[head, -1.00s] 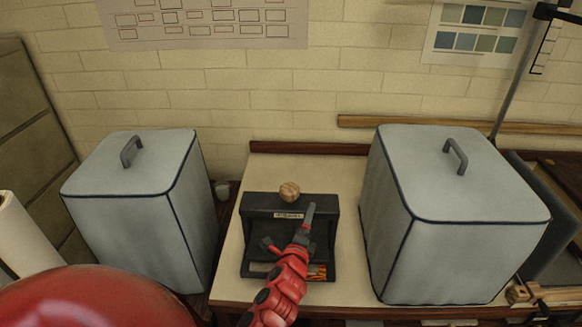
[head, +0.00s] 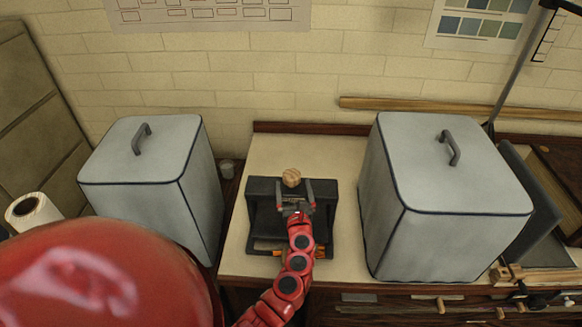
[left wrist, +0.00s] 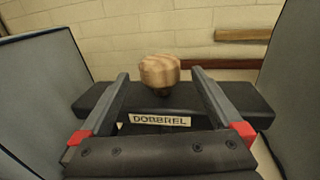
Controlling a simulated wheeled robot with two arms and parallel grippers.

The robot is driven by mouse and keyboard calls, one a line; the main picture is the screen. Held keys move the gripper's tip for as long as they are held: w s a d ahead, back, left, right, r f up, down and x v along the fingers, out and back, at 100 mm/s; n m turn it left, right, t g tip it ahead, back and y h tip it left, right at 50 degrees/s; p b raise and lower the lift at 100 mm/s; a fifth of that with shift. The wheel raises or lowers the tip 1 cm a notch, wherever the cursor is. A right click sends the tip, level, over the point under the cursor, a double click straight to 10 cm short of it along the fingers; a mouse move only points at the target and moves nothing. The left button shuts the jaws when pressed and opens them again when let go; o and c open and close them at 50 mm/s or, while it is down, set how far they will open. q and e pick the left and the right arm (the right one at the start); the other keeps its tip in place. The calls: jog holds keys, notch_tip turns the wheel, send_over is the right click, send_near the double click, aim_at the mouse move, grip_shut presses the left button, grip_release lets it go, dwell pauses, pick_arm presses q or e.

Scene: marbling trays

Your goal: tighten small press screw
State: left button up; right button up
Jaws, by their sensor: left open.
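The small press (head: 262,190) is a black frame on the pale table top, between two grey covered boxes. Its screw has a round wooden knob (head: 291,177) on top, which also shows in the left wrist view (left wrist: 160,72) above a label reading "DOBBREL". My left gripper (head: 294,188) is open, with its fingers pointing at the knob. In the left wrist view the fingers (left wrist: 160,78) lie left and right of the knob, with a gap on each side. The screw shaft below the knob is mostly hidden. My right gripper is not in view.
A grey covered box with a handle stands on the left (head: 150,190) and another on the right (head: 440,200), leaving a passage between them. A brick wall closes the back.

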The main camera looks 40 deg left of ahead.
aim_at(291, 171)
pick_arm(q)
jog(key=x, duration=0.8)
jog(key=shift+a, duration=0.1)
jog(key=c, duration=1.3)
jog(key=shift+f+m+t+h, duration=0.15)
jog(key=shift+m+t+h, duration=0.15)
jog(key=shift+h, duration=0.1)
